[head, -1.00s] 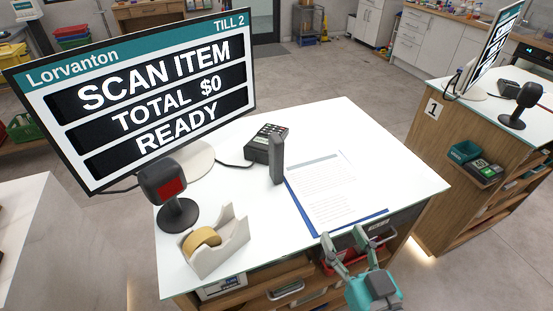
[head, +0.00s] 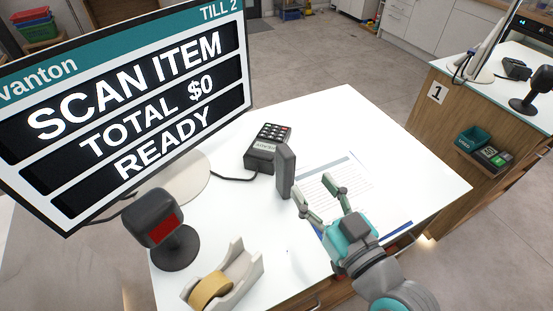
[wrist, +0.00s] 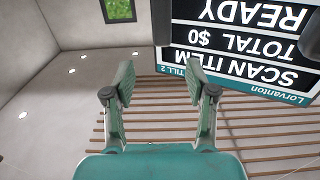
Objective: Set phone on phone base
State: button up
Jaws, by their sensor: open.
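The phone appears to be a dark grey upright handset (head: 285,170) standing on the white counter. A black keypad unit (head: 267,145) with a cable sits just behind and left of it; it looks like the phone base, though I cannot be sure. My gripper (head: 313,190) is open and empty over the paper, just right of the handset and apart from it. In the wrist view, my gripper's fingers (wrist: 158,80) are spread with nothing between them. A dark upright shape at the top of that view may be the handset.
A large till screen (head: 130,110) stands on the left. A scanner (head: 165,228) on a stand and a tape dispenser (head: 225,278) are at the front left. A sheet of paper (head: 345,172) lies on the white counter (head: 400,150), whose right side is clear.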

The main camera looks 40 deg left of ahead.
aim_at(291, 161)
jog(key=x, duration=1.1)
jog(key=shift+s+a, duration=0.1)
jog(key=shift+s, duration=0.05)
grip_shut()
